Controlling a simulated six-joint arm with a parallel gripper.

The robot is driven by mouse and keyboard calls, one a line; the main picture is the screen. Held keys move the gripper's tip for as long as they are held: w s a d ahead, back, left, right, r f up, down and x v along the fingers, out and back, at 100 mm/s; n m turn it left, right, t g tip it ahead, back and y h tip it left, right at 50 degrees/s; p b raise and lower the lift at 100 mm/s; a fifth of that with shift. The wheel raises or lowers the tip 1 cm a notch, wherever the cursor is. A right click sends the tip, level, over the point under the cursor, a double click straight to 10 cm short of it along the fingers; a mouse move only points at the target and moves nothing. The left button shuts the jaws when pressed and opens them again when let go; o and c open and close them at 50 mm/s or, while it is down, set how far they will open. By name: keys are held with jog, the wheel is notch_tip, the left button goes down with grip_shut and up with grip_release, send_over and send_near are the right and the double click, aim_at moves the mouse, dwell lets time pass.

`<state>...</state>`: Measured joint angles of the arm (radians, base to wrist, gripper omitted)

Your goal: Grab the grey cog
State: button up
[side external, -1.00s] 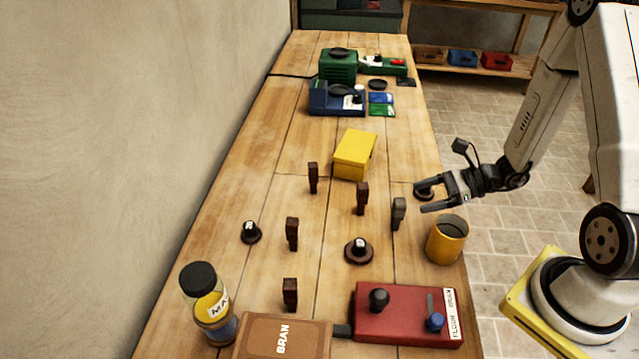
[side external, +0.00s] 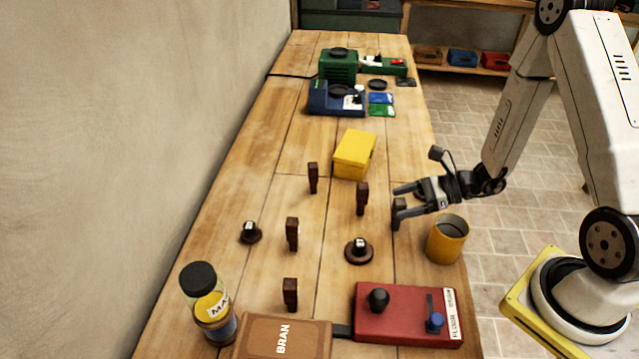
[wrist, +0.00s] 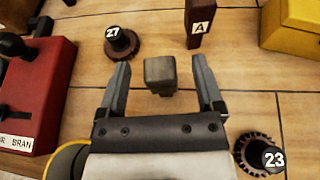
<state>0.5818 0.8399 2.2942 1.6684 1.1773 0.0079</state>
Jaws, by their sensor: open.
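The grey cog (side external: 396,222), a small upright tooth-shaped block with a grey top, stands on the wooden bench, partly hidden by my gripper in the side view. In the wrist view the grey cog (wrist: 160,72) sits between my two fingers, with a visible gap on each side. My gripper (side external: 398,202) is open, low over the bench, reaching in from the right. In the wrist view its fingertips (wrist: 160,62) point past both sides of the cog. Whether either finger touches it in depth I cannot tell.
A yellow mug (side external: 447,240), red box (side external: 400,325) and yellow box (side external: 354,155) are near.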

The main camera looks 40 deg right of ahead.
aim_at(394, 205)
jog(key=shift+x, duration=1.55)
grip_shut()
